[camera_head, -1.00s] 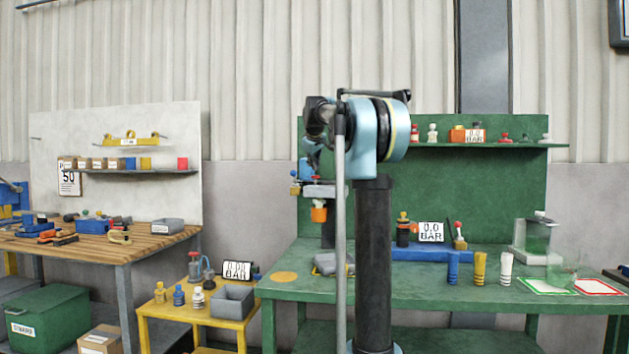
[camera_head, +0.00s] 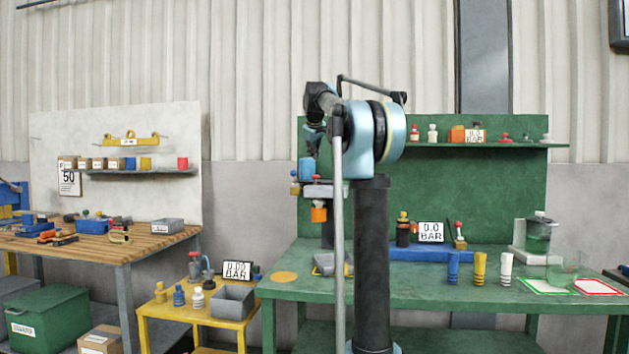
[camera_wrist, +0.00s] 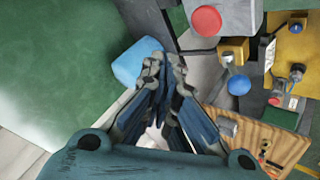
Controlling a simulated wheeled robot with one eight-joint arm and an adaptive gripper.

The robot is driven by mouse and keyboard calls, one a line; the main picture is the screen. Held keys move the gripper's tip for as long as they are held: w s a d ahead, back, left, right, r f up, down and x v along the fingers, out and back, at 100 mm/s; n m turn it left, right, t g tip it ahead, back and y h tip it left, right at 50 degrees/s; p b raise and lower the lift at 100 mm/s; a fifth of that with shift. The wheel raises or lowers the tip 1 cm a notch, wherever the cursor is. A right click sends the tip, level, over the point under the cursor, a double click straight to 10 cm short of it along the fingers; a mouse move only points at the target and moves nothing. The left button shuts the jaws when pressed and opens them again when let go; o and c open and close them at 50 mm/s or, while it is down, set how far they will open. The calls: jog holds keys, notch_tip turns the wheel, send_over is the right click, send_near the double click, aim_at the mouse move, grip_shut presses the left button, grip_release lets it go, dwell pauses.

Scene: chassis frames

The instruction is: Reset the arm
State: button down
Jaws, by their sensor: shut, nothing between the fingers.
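My gripper (camera_wrist: 163,68) is shut and empty in the wrist view, its dark fingertips drawn close together. A light blue block (camera_wrist: 139,62) shows just beyond the fingertips, and I cannot tell the exact gap. In the head view my arm is folded above its dark column, in front of the green bench (camera_head: 430,292). The gripper is small and mostly hidden behind my own links there. A blue block (camera_head: 306,169) shows below the arm's end, by a grey stand.
A blue rack (camera_head: 430,253), several coloured cylinders and a clear-walled device (camera_head: 537,236) stand right of my column. A yellow table (camera_head: 190,312) with a grey bin (camera_head: 233,301) stands left. In the wrist view, a red-topped grey fixture (camera_wrist: 206,20) is close to the gripper.

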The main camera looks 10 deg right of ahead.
jog(key=s+f+m+g+y, duration=0.1)
jog(key=s+f+m+g, duration=0.6)
jog(key=s+f, duration=4.6)
jog(key=s, duration=0.3)
jog(key=shift+s+d+m, duration=0.25)
jog(key=shift+d+m, duration=0.05)
jog(key=shift+d, duration=0.05)
jog(key=shift+w, duration=0.1)
jog(key=shift+w+f, duration=0.15)
jog(key=shift+w, duration=0.2)
